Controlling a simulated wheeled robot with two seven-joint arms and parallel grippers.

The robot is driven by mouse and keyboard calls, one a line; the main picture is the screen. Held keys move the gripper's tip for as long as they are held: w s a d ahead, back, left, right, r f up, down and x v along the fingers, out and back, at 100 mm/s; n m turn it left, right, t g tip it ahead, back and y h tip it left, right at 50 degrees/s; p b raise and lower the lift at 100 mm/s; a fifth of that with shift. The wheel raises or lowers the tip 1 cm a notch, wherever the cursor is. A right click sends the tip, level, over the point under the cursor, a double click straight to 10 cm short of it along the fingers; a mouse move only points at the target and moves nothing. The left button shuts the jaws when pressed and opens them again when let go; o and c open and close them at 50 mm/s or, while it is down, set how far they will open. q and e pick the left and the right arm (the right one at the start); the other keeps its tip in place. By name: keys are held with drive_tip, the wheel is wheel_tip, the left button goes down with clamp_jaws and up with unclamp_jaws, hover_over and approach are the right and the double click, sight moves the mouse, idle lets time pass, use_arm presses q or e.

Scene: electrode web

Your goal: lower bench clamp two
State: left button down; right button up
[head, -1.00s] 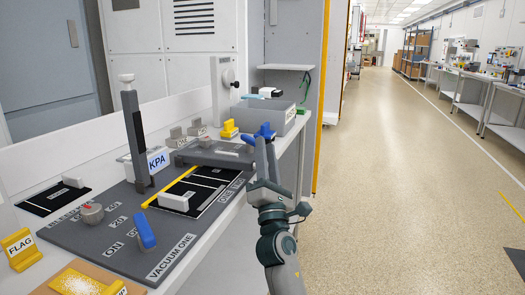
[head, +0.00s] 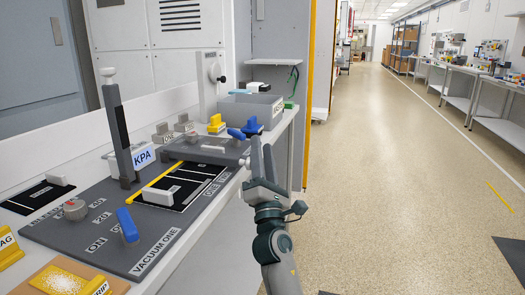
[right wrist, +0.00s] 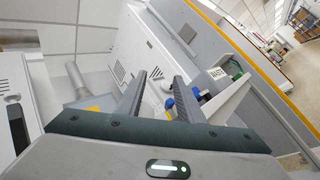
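On the grey vacuum fixture (head: 95,243) a dark clamp arm (head: 116,125) with a pale knob stands upright at the back left of the black plate (head: 203,184). No label shows which clamp is number two. My right gripper (head: 262,157) is at the bench's right edge, near the bar's right end. Its two fingers are apart and empty, as the right wrist view (right wrist: 155,88) shows. My left gripper is out of view.
A blue handle (head: 127,225) stands at the fixture's front. A red-marked knob (head: 75,209), a KPA display (head: 143,157) and a white block (head: 160,194) are close by. A grey box (head: 252,108) stands at the bench's far end.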

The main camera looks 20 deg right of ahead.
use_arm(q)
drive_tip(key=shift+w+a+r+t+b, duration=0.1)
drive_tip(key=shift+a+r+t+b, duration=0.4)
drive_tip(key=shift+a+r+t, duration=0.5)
use_arm(e)
drive_tip(key=s+a+f, duration=0.3)
drive_tip(key=s+f, duration=0.1)
drive_tip(key=s, duration=0.1)
drive_tip(key=shift+s+a+f+n+y, duration=0.2)
drive_tip(key=shift+a+n+y, duration=0.1)
drive_tip(key=shift+y, duration=0.1)
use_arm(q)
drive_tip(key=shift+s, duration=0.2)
use_arm(e)
drive_tip(key=shift+s, duration=0.15)
